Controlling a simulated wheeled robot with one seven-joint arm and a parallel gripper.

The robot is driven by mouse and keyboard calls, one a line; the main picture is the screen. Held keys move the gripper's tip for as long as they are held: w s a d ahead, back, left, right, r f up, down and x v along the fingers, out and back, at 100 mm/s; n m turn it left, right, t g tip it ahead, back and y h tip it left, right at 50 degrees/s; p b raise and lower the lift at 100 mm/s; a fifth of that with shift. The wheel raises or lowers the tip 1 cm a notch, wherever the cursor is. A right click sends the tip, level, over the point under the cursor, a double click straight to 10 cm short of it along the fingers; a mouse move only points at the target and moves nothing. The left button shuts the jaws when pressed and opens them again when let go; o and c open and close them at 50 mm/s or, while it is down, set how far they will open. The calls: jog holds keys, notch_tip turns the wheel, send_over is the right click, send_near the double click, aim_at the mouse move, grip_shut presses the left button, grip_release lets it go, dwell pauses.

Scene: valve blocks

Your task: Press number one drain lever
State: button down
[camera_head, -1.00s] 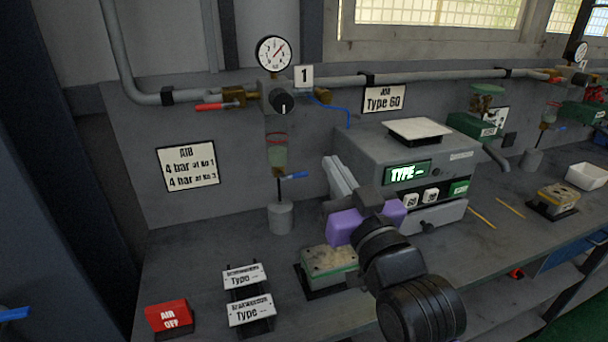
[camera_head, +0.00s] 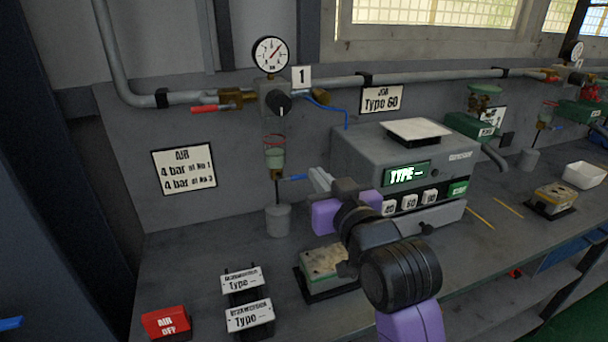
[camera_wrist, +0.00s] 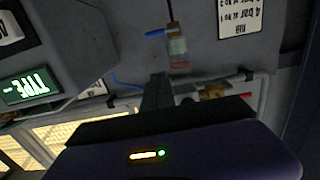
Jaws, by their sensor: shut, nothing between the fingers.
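The number one drain lever (camera_head: 295,178) is a small blue handle sticking out to the right below the number one unit's clear bowl (camera_head: 274,157). It also shows in the wrist view (camera_wrist: 155,33), which looks upside down. My gripper (camera_head: 318,178) is shut and empty. In the head view its pale fingertips appear just right of the lever's free end. I cannot tell whether they touch it. In the wrist view my fingers (camera_wrist: 158,88) show with a gap in the picture to the lever. A grey drain cup (camera_head: 278,220) stands below the bowl.
The grey type box (camera_head: 365,145) stands right of and behind my gripper. A gauge (camera_head: 270,54), a black knob (camera_head: 278,103) and a red-handled valve (camera_head: 212,108) are above. A worn block (camera_head: 325,265) and the red AIR OFF block (camera_head: 166,322) sit on the bench.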

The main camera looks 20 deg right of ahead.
jog(key=w+f+p, duration=0.1)
jog(key=w+f, duration=0.3)
jog(key=w, duration=0.4)
jog(key=shift+w+f, duration=0.2)
jog(key=shift+w, duration=0.2)
jog(key=shift+d+f+m, duration=0.15)
jog(key=shift+f+m, duration=0.15)
jog(key=shift+m, duration=0.3)
notch_tip(320, 180, down, 6)
jog(key=a+m+y+p, duration=0.1)
jog(key=a+m+p, duration=0.1)
jog(key=m, duration=1.3)
jog(key=shift+a+t, duration=0.3)
jog(key=shift+a, duration=0.1)
jog(key=shift+a+f, duration=0.15)
jog(key=shift+f, duration=0.05)
dwell(0.3)
